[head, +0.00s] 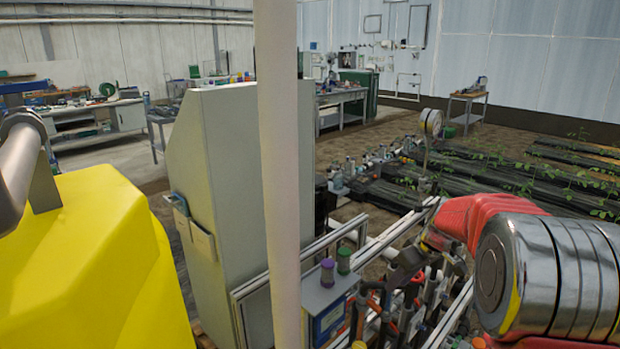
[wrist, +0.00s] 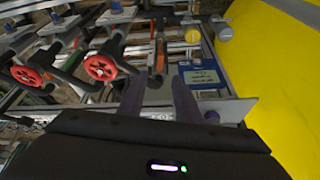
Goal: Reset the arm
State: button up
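My gripper (wrist: 157,88) shows at the bottom middle of the wrist view, its two dark fingers apart with a clear gap and nothing between them. The fingers point toward the skid's pipes and valves. Two red handwheels (wrist: 107,67) and (wrist: 33,75) lie to the left of the fingers. A blue-labelled box (wrist: 200,76) is just to the right. In the head view my red and chrome arm reaches over the skid from the right; the fingers are hard to make out there among the valves.
A yellow tank (head: 95,265) fills the head view's left and the wrist view's right (wrist: 285,80). A tall grey cabinet (head: 225,190) stands behind the skid. A pale upright post (head: 280,180) crosses the head view. A control box (head: 328,305) with purple and green knobs sits near the valves.

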jog(key=s+a+f+m+g, duration=0.15)
jog(key=s+m, duration=0.25)
jog(key=s, duration=0.5)
jog(key=s+a+r+t, duration=0.1)
jog(key=s+a+r, duration=0.2)
jog(key=s, duration=0.5)
jog(key=s+a+r+m+t+h, duration=0.1)
jog(key=s+a+r, duration=0.3)
jog(key=s, duration=0.4)
jog(key=s+a+r+t+h, duration=0.1)
jog(key=s+a+r, duration=0.2)
jog(key=s, duration=0.5)
jog(key=shift+s+a+r+m, duration=0.2)
jog(key=shift+s+r+m, duration=0.15)
jog(key=shift+r, duration=0.55)
jog(key=shift+s+t, duration=0.1)
jog(key=shift+t, duration=0.15)
